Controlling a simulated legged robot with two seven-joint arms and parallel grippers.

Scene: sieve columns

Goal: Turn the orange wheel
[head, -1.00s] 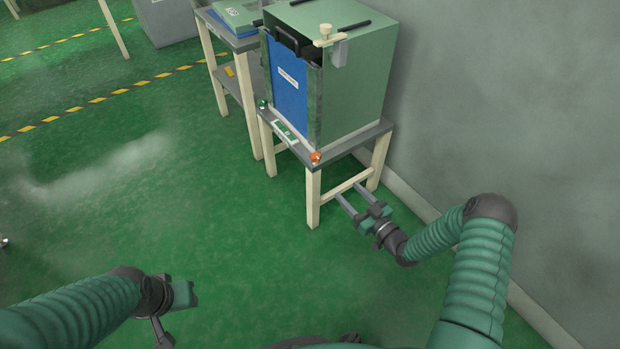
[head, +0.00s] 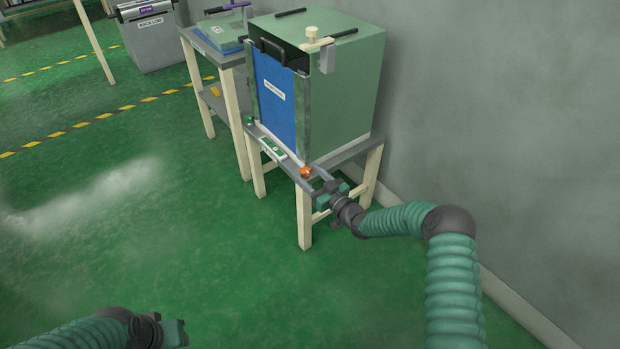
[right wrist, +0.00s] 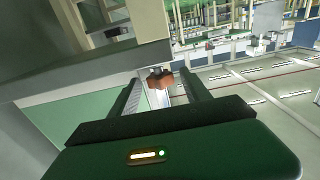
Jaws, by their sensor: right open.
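The orange wheel (head: 306,172) is a small knob at the front right corner of the grey table, below the green cabinet. It also shows in the right wrist view (right wrist: 160,79), between the ends of my two fingers. My right gripper (head: 316,178) is open, its fingertips at the wheel from the right. I cannot tell whether either finger touches it.
The green cabinet (head: 346,88) with a blue front panel (head: 275,95) stands on the table (head: 348,150). A small green knob (head: 249,121) sits at the table's left front corner. A grey wall (head: 480,120) closes the right side. The green floor (head: 190,225) in front is clear.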

